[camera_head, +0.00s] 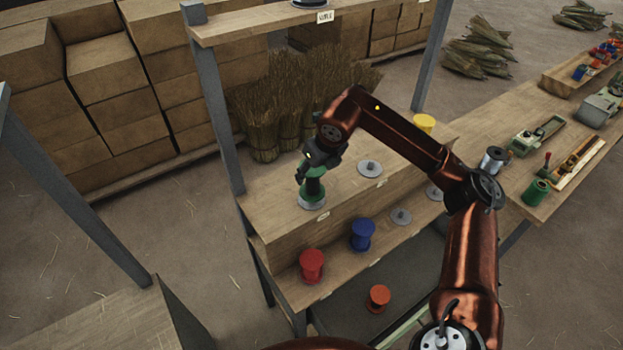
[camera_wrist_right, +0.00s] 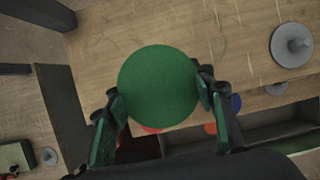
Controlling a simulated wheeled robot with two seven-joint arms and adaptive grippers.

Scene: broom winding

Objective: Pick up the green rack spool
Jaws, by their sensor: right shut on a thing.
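The green rack spool (camera_head: 314,183) stands upright at a grey disc-shaped holder on the rack's upper shelf, in the head view. My right gripper (camera_head: 312,170) reaches it from above and is shut on its upper part. In the right wrist view the spool's round green top (camera_wrist_right: 159,87) fills the middle, with the fingers of my right gripper (camera_wrist_right: 163,105) on both sides of it. Whether the spool's base touches the holder is hard to tell. My left gripper is not in view.
A red spool (camera_head: 312,266), a blue spool (camera_head: 362,235) and an orange spool (camera_head: 378,297) stand lower on the rack. An empty grey holder (camera_head: 369,168) is right of the green spool. Straw bundles (camera_head: 262,125) stand behind. Another green spool (camera_head: 536,192) is on the right bench.

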